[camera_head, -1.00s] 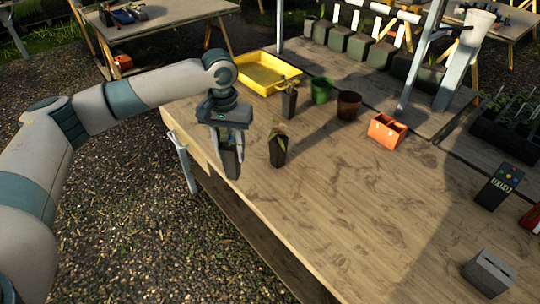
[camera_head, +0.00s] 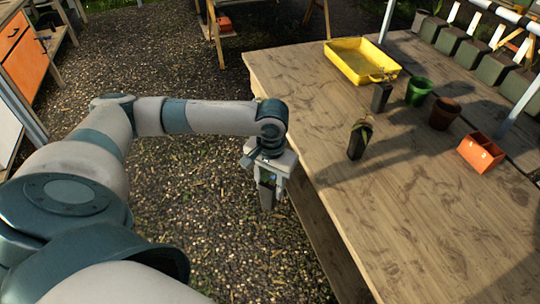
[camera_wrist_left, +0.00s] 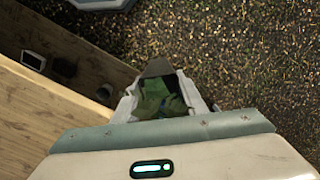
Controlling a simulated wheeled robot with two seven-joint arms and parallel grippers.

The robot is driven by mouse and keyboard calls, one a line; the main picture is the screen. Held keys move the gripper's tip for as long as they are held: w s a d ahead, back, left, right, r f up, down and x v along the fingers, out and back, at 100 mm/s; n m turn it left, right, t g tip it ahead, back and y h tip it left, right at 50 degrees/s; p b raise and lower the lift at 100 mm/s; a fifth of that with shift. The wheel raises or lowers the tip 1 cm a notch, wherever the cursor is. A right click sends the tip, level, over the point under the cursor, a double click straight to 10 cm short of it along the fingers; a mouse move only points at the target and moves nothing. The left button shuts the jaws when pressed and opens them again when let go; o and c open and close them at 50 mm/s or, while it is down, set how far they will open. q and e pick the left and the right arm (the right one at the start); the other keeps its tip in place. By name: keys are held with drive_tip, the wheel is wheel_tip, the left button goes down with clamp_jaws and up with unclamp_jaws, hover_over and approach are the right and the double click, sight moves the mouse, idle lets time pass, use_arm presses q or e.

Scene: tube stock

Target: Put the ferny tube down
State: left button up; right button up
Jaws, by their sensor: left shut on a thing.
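My left gripper (camera_head: 268,178) is shut on a dark tube (camera_head: 267,199) and holds it upright or nearly so, beside the left edge of the wooden table (camera_head: 425,225), with gravel behind it. In the left wrist view, green leaves (camera_wrist_left: 160,98) fill the space between the fingers, and a brownish tube part shows beyond them. Its lower end looks free. Another dark tube (camera_head: 355,145) with a leafy plant stands on the table to the right of the gripper. A further dark tube (camera_head: 380,99) stands behind it. My right gripper is not in view.
A yellow tray (camera_head: 360,76) lies at the table's back. A green pot (camera_head: 419,91), a brown pot (camera_head: 444,113) and an orange divided box (camera_head: 480,153) stand right of the tubes. The table's front is bare. An orange-fronted cabinet (camera_head: 14,55) stands far left.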

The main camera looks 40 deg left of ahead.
use_arm(q)
drive_tip(key=s+d+f+m, duration=0.1)
drive_tip(key=s+d, duration=0.4)
drive_tip(key=d, duration=0.6)
drive_tip(key=shift+f, duration=0.55)
drive_tip(key=shift+d, duration=0.1)
